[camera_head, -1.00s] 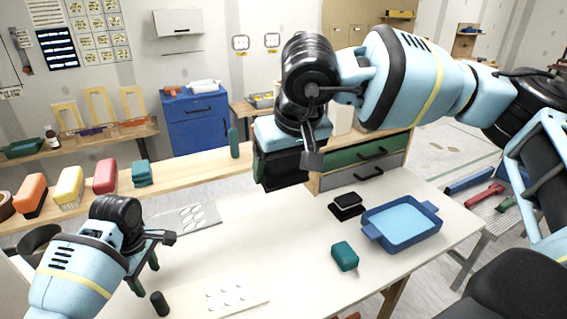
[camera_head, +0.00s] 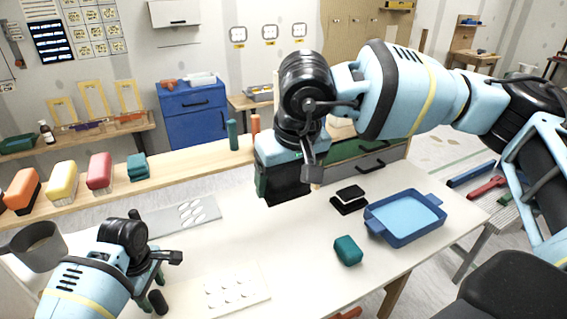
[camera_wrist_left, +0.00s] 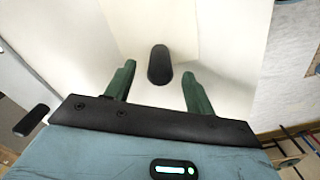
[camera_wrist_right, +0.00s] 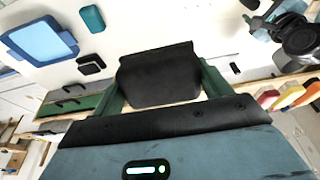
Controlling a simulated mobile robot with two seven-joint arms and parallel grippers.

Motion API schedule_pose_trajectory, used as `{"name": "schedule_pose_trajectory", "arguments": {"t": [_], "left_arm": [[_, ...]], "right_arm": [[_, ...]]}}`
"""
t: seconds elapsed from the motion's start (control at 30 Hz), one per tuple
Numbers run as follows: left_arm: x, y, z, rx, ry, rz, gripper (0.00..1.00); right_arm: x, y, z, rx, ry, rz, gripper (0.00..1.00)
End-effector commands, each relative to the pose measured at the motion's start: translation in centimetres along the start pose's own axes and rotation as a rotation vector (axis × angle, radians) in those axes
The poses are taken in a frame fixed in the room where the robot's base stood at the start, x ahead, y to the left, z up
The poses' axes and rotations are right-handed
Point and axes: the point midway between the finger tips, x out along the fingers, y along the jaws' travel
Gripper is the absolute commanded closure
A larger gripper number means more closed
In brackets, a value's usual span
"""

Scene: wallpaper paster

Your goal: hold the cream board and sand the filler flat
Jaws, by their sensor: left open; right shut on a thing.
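The cream board (camera_head: 235,289) lies on the pale table at the front, with several white filler spots on it. A short black upright cylinder (camera_head: 158,301) stands at its left end. My left gripper (camera_head: 150,281) is open, close above the cylinder. In the left wrist view the cylinder (camera_wrist_left: 159,65) lies between and just beyond the two green fingers, and I cannot tell if they touch. The block's underside is hidden.
A grey board (camera_head: 183,217) with white spots lies behind the cream board. A blue tray (camera_head: 405,238), a teal block (camera_head: 348,251) and a black pad (camera_head: 348,204) stand to the right. A grey bucket (camera_head: 40,247) is at the left. The middle of the table is clear.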

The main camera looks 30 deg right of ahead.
Motion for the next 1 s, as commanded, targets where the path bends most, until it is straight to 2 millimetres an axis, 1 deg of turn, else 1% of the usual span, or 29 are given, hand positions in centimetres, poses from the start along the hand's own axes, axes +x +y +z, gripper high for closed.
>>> {"name": "schedule_pose_trajectory", "arguments": {"t": [0.03,0.1,0.3,0.5,0.7,1.0], "left_arm": [[1.0,-0.1,0.1,0.001,-0.003,-0.006,0.46],[1.6,-0.1,0.1,0.001,-0.003,-0.005,0.46],[3.3,-0.1,0.0,-0.001,-0.003,-0.005,0.46],[4.4,-0.1,0.0,0.0,-0.001,-0.002,0.46],[4.8,0.0,0.0,0.001,0.001,0.001,0.46],[4.7,0.0,0.0,0.0,0.001,0.003,0.46]], "right_arm": [[1.2,0.0,0.1,0.0,-0.016,0.0,0.41],[2.0,0.0,0.3,0.0,-0.029,0.0,0.41],[4.5,0.0,0.7,0.0,-0.063,0.0,0.41],[6.2,0.0,1.1,0.0,-0.087,0.0,0.41],[6.9,0.0,1.2,0.0,-0.096,0.0,0.41],[6.9,0.0,1.2,0.0,-0.096,0.0,0.41]]}}
